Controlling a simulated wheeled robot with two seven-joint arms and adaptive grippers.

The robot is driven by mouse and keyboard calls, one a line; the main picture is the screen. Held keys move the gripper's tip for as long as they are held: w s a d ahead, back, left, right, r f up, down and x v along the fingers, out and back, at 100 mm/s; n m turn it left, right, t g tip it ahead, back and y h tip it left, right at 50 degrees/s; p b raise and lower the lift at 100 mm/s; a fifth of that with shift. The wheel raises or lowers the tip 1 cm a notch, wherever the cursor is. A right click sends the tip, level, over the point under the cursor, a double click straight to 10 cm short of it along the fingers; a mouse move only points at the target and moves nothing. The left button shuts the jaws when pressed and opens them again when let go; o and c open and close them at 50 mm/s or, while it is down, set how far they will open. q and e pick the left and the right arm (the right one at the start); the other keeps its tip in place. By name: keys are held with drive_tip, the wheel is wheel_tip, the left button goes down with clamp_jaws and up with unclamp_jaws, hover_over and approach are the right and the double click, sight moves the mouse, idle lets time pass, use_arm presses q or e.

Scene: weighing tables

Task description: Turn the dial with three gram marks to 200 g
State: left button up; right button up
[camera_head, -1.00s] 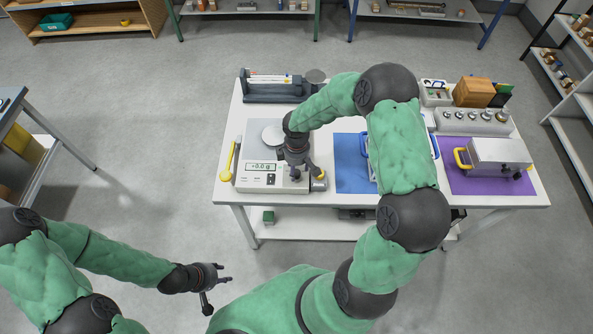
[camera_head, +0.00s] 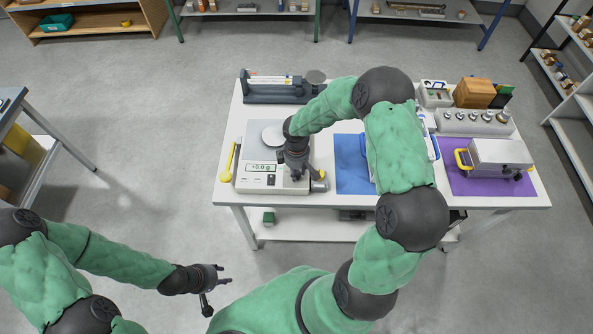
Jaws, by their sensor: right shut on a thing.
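The white scale (camera_head: 262,180) stands at the left of the table, with a lit display (camera_head: 262,168) and a round pan (camera_head: 273,135). A small silver dial (camera_head: 319,186) with a yellow part sits at its front right corner. Its gram marks are too small to read. My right gripper (camera_head: 307,176) points down at this corner, shut on what appears to be the dial, its fingers hiding part of it. My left gripper (camera_head: 221,291) is open and empty, low over the floor in front of the table.
A yellow spoon-like tool (camera_head: 229,163) lies left of the scale. A blue mat (camera_head: 352,174) lies right of it, partly hidden by my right arm. A metal box (camera_head: 500,156) stands on a purple mat (camera_head: 462,184). A grey rack (camera_head: 275,92) and a weight block (camera_head: 475,124) stand behind.

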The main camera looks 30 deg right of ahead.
drive_tip(key=shift+s+f, duration=0.1)
clamp_jaws()
drive_tip(key=m+b, duration=0.2)
drive_tip(key=shift+f+m, duration=0.15)
drive_tip(key=shift+m, duration=0.15)
drive_tip(key=m+b, duration=0.2)
drive_tip(key=shift+m, duration=0.4)
drive_tip(key=m+b, duration=0.2)
drive_tip(key=m, duration=0.1)
drive_tip(key=shift+s+a+b, duration=0.1)
drive_tip(key=shift+b, duration=0.2)
drive_tip(key=shift+m+b, duration=0.65)
drive_tip(key=shift+m, duration=0.75)
drive_tip(key=shift+s+a+m, duration=0.1)
drive_tip(key=shift+m, duration=0.2)
drive_tip(key=o, duration=1.1)
unclamp_jaws()
drive_tip(key=shift+r, duration=0.25)
